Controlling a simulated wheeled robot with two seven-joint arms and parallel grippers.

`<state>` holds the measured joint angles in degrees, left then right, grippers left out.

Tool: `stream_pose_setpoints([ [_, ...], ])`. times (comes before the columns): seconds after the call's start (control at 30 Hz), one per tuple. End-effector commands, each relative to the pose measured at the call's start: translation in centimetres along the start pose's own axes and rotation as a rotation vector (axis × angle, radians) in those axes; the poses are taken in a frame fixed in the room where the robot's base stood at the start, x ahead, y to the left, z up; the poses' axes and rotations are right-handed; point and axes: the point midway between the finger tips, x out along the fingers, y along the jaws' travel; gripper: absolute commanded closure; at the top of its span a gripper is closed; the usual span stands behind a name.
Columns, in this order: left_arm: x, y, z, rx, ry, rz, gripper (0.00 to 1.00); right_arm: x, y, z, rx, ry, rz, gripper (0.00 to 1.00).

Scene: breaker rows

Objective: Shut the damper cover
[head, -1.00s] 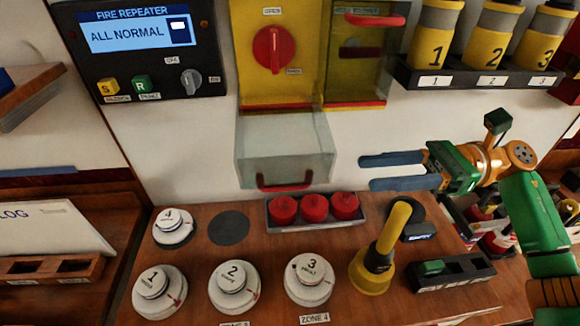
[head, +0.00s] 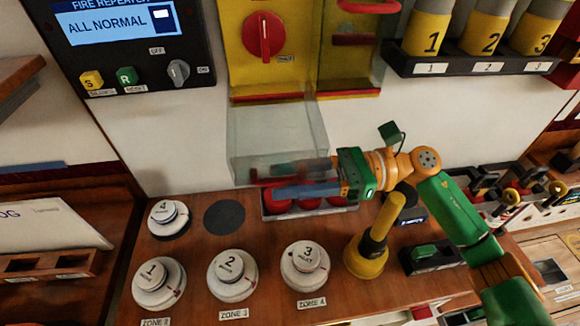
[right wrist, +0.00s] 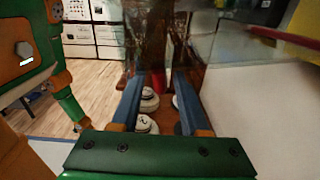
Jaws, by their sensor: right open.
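The damper cover, I take it, is the clear box-like cover (head: 270,125) hanging down below the yellow panel (head: 242,60) with its red rotary knob (head: 263,37). A red handle runs along the cover's lower edge, now partly hidden by my fingers. My right gripper (head: 277,180) is open at the cover's lower edge, its blue fingers pointing left. The upper finger shows dimly, seemingly through the clear wall; whether either finger touches the handle I cannot tell. In the right wrist view, the fingers (right wrist: 160,98) are apart with clear plastic beyond. My left gripper is out of view.
A tray of red domed pieces (head: 335,188) lies just under the gripper. White numbered detectors (head: 233,274) and a yellow plunger-like tool (head: 366,257) stand on the desk. A second yellow-tinted cover (head: 345,70) hangs at right, beside numbered canisters (head: 428,30).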

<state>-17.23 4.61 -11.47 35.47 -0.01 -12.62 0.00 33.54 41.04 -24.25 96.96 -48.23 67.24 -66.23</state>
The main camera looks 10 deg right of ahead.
Motion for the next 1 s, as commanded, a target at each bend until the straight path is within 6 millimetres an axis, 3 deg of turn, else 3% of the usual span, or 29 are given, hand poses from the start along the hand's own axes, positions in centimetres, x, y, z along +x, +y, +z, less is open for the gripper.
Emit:
stream_pose_setpoints([
  [0.2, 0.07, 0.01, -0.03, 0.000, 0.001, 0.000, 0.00, 0.06, -0.01, -0.11, 0.000, 0.000, 0.000, 0.55],
  [0.37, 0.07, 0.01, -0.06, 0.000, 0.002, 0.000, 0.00, 0.03, -0.02, -0.09, 0.000, 0.000, 0.000, 0.98],
  [0.4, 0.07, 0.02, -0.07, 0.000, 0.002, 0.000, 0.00, 0.03, -0.02, -0.09, 0.000, 0.000, -0.001, 1.00],
  [1.0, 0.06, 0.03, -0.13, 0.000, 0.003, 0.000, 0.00, 0.01, -0.02, -0.06, 0.000, 0.000, 0.000, 1.00],
])
